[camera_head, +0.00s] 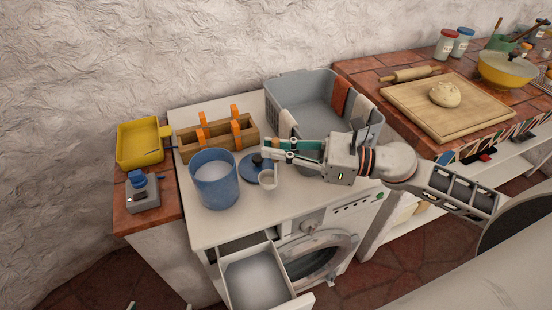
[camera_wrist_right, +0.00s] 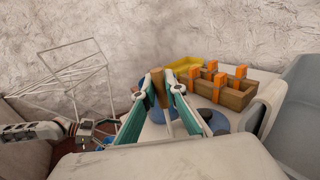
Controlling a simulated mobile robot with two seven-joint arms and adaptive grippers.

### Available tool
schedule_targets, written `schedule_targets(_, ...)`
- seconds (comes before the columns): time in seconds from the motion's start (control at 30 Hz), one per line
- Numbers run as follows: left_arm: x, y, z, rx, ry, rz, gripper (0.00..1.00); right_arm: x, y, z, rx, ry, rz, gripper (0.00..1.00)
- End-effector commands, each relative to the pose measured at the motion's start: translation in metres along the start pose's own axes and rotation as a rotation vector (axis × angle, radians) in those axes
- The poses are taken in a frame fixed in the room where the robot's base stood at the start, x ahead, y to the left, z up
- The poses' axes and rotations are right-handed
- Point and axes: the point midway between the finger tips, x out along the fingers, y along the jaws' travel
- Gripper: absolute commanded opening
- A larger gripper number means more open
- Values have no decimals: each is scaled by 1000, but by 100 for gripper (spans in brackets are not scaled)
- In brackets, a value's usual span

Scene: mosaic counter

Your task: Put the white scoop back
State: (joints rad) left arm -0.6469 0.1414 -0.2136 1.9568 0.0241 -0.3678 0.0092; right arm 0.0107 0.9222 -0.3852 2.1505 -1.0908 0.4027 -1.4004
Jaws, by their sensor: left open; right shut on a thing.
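The white scoop (camera_head: 268,180) hangs just below my right gripper (camera_head: 270,150), over the washing machine top. My right gripper is shut on it. In the right wrist view, a brown upright piece (camera_wrist_right: 158,82), seemingly its handle, stands between the teal-padded fingers. The blue tub (camera_head: 214,192), holding white powder, stands open just left of the scoop. A blue lid (camera_head: 247,172) lies behind the scoop, partly hidden by it and the gripper. Only the fingertips of my left gripper (camera_head: 159,306) show at the bottom edge, apart and empty.
A wooden box with orange-handled items (camera_head: 247,128) stands behind the tub. A grey laundry basket (camera_head: 300,88) with cloths stands behind my right gripper. A yellow tray (camera_head: 137,142) and grey device (camera_head: 143,194) are left. The detergent drawer (camera_head: 253,278) is pulled out below.

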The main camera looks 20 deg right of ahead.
Motion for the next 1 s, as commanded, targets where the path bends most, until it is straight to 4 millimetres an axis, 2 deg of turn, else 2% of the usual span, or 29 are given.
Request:
schedule_targets(0.1, 2, 1, 4, -1, -2, 0, 94, 0, 0, -20, 6, -1, -2, 0)
schedule_targets(0.2, 3, 1, 5, -2, -2, 0, 94, 0, 0, -28, 3, 0, -1, 0)
schedule_targets(0.67, 4, 1, 4, -3, 6, -2, 94, 0, 0, -33, 1, 0, 0, 0)
schedule_targets(0.7, 4, 0, 4, -3, 6, -2, 94, 0, 0, -32, 1, 1, 0, 19)
schedule_targets(0.73, 4, 0, 4, -3, 6, -2, 94, 0, 0, -32, 1, 1, 0, 26)
schedule_targets(1.0, 4, 1, 4, -3, 4, -2, 94, 0, 0, -32, 1, 1, 0, 28)
